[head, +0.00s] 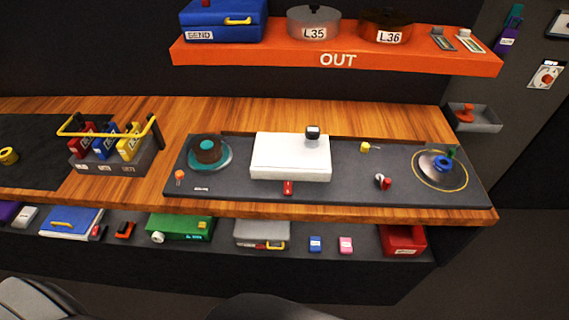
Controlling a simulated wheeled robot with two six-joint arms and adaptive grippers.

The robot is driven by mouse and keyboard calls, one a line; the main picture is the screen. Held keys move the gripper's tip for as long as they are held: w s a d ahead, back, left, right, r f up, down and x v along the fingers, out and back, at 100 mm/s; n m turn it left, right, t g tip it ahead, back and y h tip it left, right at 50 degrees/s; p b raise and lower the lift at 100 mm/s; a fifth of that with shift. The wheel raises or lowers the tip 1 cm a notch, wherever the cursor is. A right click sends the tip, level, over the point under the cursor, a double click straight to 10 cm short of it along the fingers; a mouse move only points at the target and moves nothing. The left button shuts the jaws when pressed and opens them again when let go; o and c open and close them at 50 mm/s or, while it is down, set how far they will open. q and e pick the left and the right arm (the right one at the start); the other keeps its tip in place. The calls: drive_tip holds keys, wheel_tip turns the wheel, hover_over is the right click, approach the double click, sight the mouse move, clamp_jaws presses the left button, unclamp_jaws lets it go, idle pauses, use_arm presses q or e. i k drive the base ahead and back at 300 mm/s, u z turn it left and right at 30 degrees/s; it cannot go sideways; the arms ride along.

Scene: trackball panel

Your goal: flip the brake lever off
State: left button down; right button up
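A dark control panel (350,190) lies on the wooden counter. Several small controls stand on it, and I cannot tell for certain which one is the brake lever. At its left is a small orange-tipped lever (179,175), with a label too small to read beside it. A red tab (288,187) is at the front edge of a white box (290,157). A small red and pale control (383,182) is right of the box. A yellow knob (366,147) is behind it. Neither of my grippers is in view.
A teal disc with a brown top (208,151) and a blue-knobbed round dial (440,165) flank the panel. A caddy with yellow handles (112,150) stands left. An orange "OUT" shelf (338,58) overhangs behind. A lower shelf (370,240) holds several boxes. The counter's front edge is clear.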

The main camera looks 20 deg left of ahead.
sight(179, 174)
drive_tip(key=u, duration=1.5)
drive_tip(key=k, duration=0.6)
drive_tip(key=z, duration=0.6)
drive_tip(key=i, duration=1.05)
drive_tip(key=u, duration=0.35)
